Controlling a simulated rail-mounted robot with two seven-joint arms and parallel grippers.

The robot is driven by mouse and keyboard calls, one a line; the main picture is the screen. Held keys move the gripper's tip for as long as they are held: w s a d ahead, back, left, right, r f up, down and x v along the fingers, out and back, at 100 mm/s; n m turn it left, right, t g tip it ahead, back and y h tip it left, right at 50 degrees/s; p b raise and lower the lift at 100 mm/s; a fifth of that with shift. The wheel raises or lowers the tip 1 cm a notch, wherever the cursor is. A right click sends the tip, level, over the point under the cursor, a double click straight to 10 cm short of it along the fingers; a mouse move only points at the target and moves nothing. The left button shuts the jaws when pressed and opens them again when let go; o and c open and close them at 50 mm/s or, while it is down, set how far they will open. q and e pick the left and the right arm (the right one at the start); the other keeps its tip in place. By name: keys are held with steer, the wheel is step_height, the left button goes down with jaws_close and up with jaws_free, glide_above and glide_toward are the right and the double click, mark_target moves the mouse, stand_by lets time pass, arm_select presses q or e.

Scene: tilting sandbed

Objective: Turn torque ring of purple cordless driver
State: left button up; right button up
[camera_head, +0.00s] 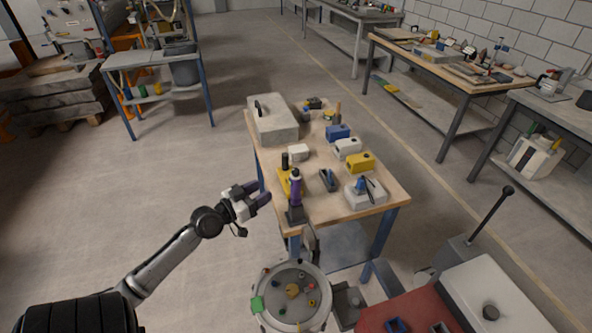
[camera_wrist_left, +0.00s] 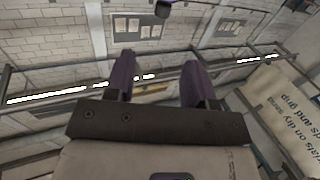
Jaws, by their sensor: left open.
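The purple cordless driver (camera_head: 296,188) stands upright on its dark base at the near left corner of the wooden table. Its torque ring is too small to make out. My left gripper (camera_head: 262,194) is open and empty, just left of the driver and apart from it, its purple fingers pointing right towards the table. In the left wrist view the two fingers (camera_wrist_left: 160,78) are spread with nothing between them. A small dark and purple shape at the top edge there is cut off, and I cannot tell what it is. My right gripper is not in view.
The table (camera_head: 386,196) also holds a grey case (camera_head: 272,120), a yellow box (camera_head: 360,162), a blue box (camera_head: 338,132) and a dark tray (camera_head: 328,180). A round tub (camera_head: 325,306) with small coloured pieces stands in front.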

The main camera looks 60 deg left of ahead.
mark_target(293, 172)
arm_select(q)
steer(key=w, duration=0.4)
steer(key=w+a, duration=0.1)
steer(key=w, duration=0.2)
steer(key=w+a+p, duration=0.1)
steer(key=w, duration=0.3)
steer(key=shift+w+a+r, duration=0.1)
steer(key=shift+w, duration=0.25)
steer(key=shift+w+a, duration=0.15)
steer(key=shift+w, duration=0.85)
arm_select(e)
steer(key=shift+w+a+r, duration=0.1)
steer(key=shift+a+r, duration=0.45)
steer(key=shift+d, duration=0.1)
